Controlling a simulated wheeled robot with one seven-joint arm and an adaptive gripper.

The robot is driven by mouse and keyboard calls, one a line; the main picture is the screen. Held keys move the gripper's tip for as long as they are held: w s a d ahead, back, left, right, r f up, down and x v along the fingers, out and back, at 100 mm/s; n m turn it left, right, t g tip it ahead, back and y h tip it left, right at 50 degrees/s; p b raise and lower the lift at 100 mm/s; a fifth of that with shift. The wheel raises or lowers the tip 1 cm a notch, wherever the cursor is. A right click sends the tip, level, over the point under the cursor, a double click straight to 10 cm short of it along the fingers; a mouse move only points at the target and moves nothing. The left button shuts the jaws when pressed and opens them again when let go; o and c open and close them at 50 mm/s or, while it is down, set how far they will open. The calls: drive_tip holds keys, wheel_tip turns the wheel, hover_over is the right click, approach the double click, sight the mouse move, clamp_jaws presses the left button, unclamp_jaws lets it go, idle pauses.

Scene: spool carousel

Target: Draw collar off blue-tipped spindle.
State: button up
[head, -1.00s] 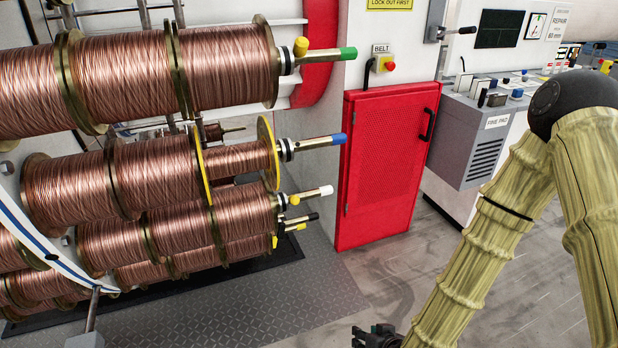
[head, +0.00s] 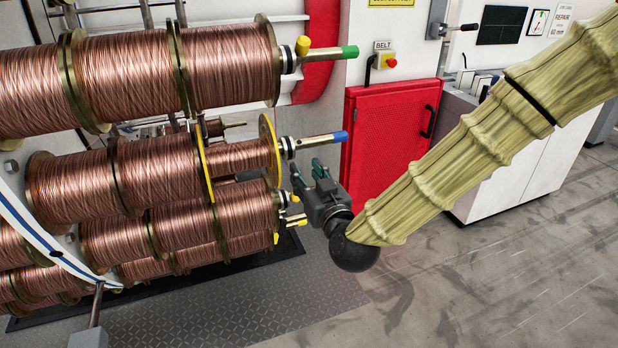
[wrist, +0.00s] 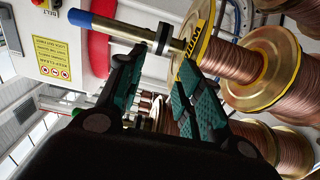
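The blue-tipped spindle (head: 318,140) sticks out to the right from a yellow-rimmed copper spool; it also shows in the wrist view (wrist: 115,30). Its collar (head: 287,148), a black and silver ring, sits around the spindle's inner part, close to the spool flange. In the wrist view the collar (wrist: 163,40) shows as a dark band just beyond the fingertips. My gripper (head: 308,172) is open and empty, just below the spindle. In the wrist view its green-padded fingers (wrist: 161,62) are spread below the collar, apparently not touching it.
A green-tipped spindle (head: 325,53) with a yellow knob (head: 302,45) is above. A lower spindle (head: 293,218) is partly hidden behind my gripper. Copper spools (head: 150,175) fill the left. A red cabinet (head: 385,145) stands behind. Floor at the lower right is clear.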

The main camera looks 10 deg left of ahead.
sight(291, 150)
drive_tip(key=p+x, duration=0.2)
drive_tip(key=x, duration=0.8)
drive_tip(key=shift+w+a, duration=0.1)
clamp_jaws()
